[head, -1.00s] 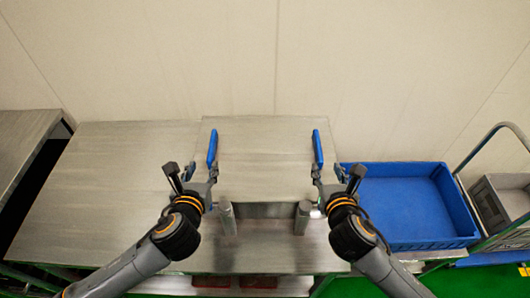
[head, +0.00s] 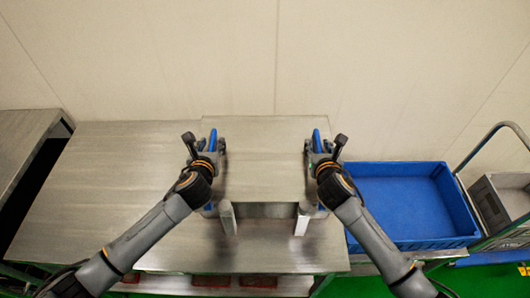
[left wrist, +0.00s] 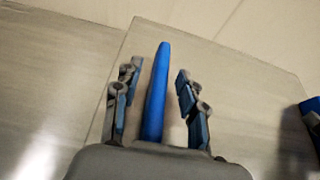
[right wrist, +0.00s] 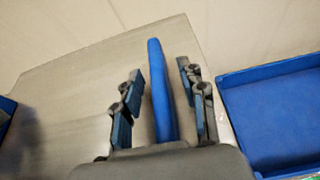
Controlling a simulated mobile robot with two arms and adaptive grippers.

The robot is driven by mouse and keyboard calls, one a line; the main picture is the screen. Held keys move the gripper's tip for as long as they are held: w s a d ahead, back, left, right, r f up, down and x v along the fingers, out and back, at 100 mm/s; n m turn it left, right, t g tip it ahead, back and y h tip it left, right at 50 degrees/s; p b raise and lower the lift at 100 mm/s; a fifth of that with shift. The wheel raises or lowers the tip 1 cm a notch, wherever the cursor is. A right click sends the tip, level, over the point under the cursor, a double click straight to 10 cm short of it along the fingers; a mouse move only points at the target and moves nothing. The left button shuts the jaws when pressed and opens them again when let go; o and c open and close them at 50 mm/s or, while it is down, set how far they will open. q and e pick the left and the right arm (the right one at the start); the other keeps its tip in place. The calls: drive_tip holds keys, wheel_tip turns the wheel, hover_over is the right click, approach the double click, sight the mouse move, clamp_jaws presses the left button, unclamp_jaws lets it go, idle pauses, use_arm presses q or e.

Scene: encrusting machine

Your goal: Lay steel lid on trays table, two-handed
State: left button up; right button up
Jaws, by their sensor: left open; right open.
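The steel lid (head: 265,160) is a flat brushed panel with a blue handle at each side, resting at the right part of the steel table (head: 110,185). My left gripper (head: 211,146) is open around the left blue handle. In the left wrist view the left handle (left wrist: 157,95) stands between the fingers (left wrist: 158,100), with a gap on each side. My right gripper (head: 318,147) is open around the right blue handle. In the right wrist view the right handle (right wrist: 160,92) is between the fingers (right wrist: 160,100), apart from both.
A blue bin (head: 405,205) stands to the right of the table, with a grey crate (head: 500,200) on a cart beyond it. Two grey posts (head: 228,217) stand at the lid's front edge. The left part of the table is bare. A wall rises behind.

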use_arm(q)
clamp_jaws()
use_arm(e)
clamp_jaws()
use_arm(q)
drive_tip(key=shift+r, duration=0.1)
use_arm(e)
drive_tip(key=shift+r, duration=0.15)
